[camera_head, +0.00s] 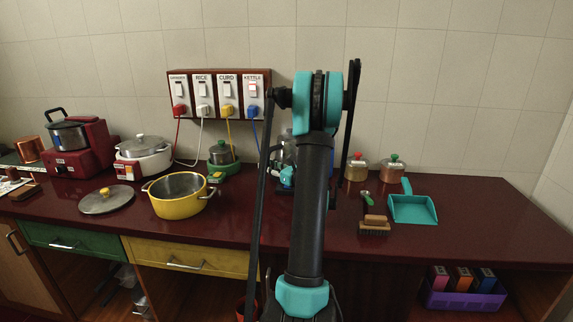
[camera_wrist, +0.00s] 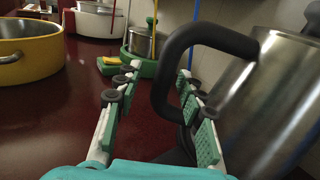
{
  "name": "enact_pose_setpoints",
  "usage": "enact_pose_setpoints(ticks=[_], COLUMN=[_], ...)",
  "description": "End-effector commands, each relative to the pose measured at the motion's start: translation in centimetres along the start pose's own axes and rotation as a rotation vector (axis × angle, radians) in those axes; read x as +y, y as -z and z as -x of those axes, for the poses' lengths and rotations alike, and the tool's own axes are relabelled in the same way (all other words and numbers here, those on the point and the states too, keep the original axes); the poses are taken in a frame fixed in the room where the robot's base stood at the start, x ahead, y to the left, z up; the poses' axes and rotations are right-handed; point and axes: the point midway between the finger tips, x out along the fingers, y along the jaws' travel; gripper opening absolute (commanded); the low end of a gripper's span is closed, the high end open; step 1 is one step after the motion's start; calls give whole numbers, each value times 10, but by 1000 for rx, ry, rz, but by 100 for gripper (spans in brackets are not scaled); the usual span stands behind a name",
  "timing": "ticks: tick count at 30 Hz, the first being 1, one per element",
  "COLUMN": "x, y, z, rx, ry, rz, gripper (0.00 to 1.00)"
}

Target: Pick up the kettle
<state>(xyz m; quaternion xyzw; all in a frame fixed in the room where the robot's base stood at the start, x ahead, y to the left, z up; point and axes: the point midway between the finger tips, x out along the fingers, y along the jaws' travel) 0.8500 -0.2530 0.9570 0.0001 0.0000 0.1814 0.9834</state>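The kettle has a brushed steel body (camera_wrist: 270,100) and a thick black handle (camera_wrist: 168,75), filling the right side of the wrist view. In the head view the kettle (camera_head: 284,150) stands on the counter, mostly hidden behind my arm. My gripper (camera_wrist: 155,82) is open, its two padded fingers apart. The upright part of the handle shows between the fingers, nearer the right one, with a clear gap to the left one. The right finger appears between the handle and the body. I cannot tell whether it touches either.
A yellow pot (camera_head: 180,205) and a green-based cooker (camera_head: 222,165) stand left of the kettle. A blue cord hangs from the kettle switch (camera_head: 253,88). The front counter is largely clear.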

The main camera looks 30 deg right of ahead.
Motion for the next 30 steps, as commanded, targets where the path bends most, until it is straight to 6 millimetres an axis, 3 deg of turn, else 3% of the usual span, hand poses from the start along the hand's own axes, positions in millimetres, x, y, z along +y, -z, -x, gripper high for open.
enact_pose_setpoints(ticks=[12, 19, 28, 30], x=[-4, -4, -4, -4], y=[-2, -2, -2, -2], z=[-49, -50, -50, -50], rx=[0, 0, 0, 0], ry=[-2, -1, -1, -1], rz=[0, 0, 0, 0], gripper=[39, 39, 2, 0])
